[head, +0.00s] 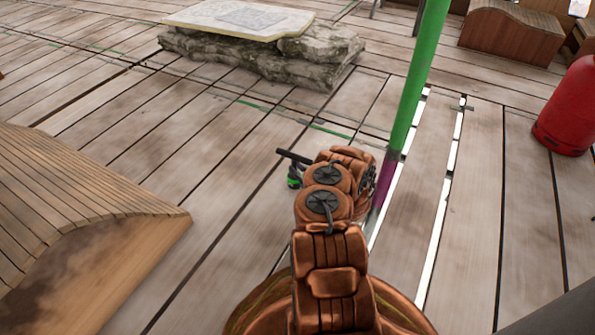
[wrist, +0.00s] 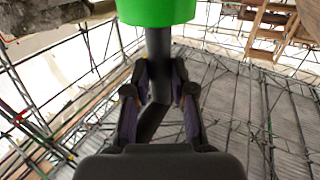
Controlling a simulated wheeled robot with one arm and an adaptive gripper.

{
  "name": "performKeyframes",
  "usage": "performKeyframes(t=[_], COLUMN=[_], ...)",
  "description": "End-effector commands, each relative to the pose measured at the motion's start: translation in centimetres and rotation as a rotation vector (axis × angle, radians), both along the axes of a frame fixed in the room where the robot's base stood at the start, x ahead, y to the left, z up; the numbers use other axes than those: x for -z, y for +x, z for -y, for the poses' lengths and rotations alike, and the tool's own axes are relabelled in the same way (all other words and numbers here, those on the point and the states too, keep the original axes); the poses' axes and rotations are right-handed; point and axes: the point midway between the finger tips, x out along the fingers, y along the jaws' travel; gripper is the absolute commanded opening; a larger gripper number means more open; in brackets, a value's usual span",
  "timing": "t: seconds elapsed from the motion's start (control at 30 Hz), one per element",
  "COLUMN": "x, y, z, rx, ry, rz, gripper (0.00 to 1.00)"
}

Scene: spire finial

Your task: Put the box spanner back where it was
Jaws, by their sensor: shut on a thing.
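My gripper (wrist: 161,78) is shut on a dark grey shaft, which I take to be the box spanner (wrist: 158,45). The shaft passes between both fingers and slants to the lower left below them. A wide bright green cylindrical part (wrist: 157,10) sits at its upper end, cut off by the top of the wrist view. In the head view, my copper-coloured arm hides most of the gripper. A small dark piece with a green band (head: 294,179) shows just left of it, above the planks. The place where the spanner was cannot be made out.
A green pole (head: 418,75) with a purple lower end stands close right of my arm. A stone slab (head: 260,58) lies at the back, a curved wooden bench (head: 85,215) at left, a red cylinder (head: 570,110) at right. The planks (head: 215,165) between are clear.

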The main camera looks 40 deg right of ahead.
Motion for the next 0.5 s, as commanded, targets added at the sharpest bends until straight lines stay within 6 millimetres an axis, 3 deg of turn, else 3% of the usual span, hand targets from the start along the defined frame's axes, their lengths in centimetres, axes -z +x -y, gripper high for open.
performKeyframes(t=[0.13,0.17,0.37,0.5], x=[0.17,0.19,0.22,0.23], y=[0.01,0.01,0.0,0.0], z=[0.04,0.05,0.03,0.02], rx=[0.0,0.001,0.0,0.0], ry=[-0.001,-0.001,0.0,0.0], rz=[0.001,0.001,0.0,0.0], gripper=[0.0,0.27,0.48,0.49])
